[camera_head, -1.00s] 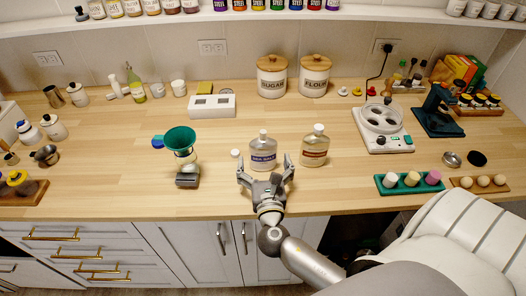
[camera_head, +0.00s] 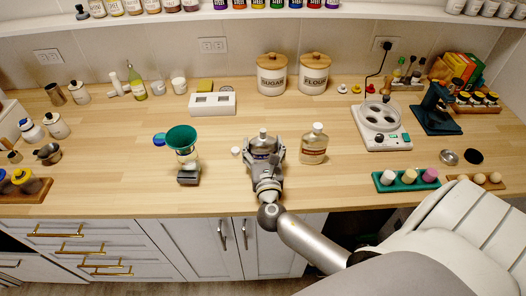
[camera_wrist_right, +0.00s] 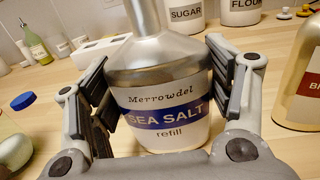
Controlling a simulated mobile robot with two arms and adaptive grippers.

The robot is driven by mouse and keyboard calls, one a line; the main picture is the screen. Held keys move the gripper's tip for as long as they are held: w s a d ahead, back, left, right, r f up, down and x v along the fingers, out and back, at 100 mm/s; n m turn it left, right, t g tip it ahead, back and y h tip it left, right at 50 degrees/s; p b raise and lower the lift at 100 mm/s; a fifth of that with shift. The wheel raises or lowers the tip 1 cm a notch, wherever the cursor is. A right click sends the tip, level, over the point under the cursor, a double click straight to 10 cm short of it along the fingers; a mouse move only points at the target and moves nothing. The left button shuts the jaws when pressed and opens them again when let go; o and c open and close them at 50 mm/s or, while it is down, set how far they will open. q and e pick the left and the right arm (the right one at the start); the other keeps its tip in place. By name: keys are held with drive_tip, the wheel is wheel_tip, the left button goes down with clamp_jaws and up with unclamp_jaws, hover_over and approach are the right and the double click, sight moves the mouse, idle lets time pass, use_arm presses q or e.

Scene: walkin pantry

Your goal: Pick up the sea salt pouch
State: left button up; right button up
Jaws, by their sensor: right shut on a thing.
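The sea salt pouch (camera_head: 262,141) is a silvery, bottle-shaped refill pouch with a white and blue label. It stands upright on the wooden counter. In the right wrist view the pouch (camera_wrist_right: 165,100) fills the middle, its "SEA SALT refill" label facing me. My right gripper (camera_head: 264,156) is around it from the front, one finger on each side. The same right gripper (camera_wrist_right: 165,105) is shut on the pouch in the wrist view. My left gripper is not in view.
A similar pouch with a brown label (camera_head: 314,147) stands close to the right. A green funnel on a jar (camera_head: 181,140) is to the left. Sugar (camera_head: 271,75) and flour (camera_head: 313,74) canisters stand behind. The counter between is clear.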

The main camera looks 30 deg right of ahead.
drive_tip(key=shift+c, duration=1.2)
drive_tip(key=shift+r, duration=0.15)
